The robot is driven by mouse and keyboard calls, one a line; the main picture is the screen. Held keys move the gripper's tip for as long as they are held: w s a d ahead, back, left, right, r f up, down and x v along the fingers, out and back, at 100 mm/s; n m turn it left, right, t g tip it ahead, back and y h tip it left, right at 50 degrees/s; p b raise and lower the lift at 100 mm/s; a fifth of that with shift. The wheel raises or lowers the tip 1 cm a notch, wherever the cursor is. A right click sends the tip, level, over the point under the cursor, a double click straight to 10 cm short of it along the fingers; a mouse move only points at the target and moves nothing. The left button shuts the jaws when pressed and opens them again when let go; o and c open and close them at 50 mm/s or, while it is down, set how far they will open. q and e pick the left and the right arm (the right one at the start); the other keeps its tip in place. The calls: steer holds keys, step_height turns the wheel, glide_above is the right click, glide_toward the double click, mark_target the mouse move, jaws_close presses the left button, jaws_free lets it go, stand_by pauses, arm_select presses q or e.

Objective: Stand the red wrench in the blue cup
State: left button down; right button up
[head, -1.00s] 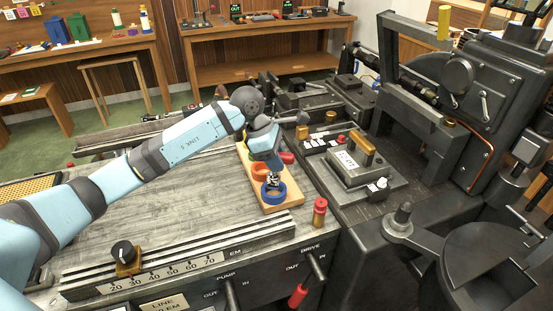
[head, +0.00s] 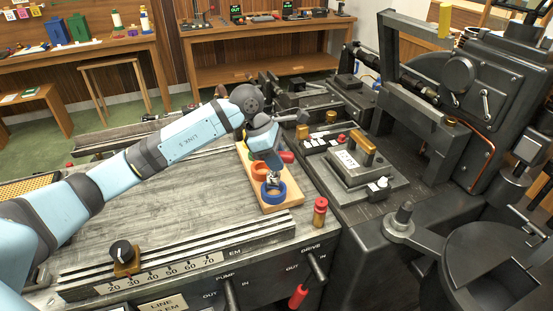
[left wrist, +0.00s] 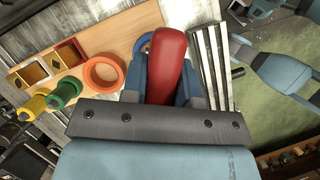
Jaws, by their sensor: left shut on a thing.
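The red wrench (left wrist: 168,62) is held between the fingers of my left gripper (left wrist: 165,85); its thick red handle points toward the wrist camera. In the head view my left gripper (head: 270,158) is above the wooden board, near the blue cup (head: 275,197). A small silver part shows at the cup's mouth below the gripper; whether it is inside or just above the rim is unclear. In the left wrist view the blue cup (left wrist: 142,45) is mostly hidden behind the handle and a finger. My right gripper is not seen.
An orange cup (head: 259,173) stands beside the blue one on the wooden board (head: 284,207). The left wrist view shows green (left wrist: 66,90) and yellow (left wrist: 36,105) pieces there too. A red-topped post (head: 320,212) stands right of the board.

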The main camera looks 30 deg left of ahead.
mark_target(276, 174)
arm_select(q)
steer(key=shift+f+b, duration=1.45)
steer(key=shift+f, duration=0.3)
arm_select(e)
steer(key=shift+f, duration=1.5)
arm_select(q)
steer(key=shift+f+b, duration=0.35)
steer(key=shift+f, duration=0.05)
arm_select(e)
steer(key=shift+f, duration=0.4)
arm_select(q)
steer(key=c, duration=0.8)
jaws_free()
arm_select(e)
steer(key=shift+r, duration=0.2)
arm_select(q)
steer(key=v, duration=1.4)
steer(key=shift+d, duration=0.15)
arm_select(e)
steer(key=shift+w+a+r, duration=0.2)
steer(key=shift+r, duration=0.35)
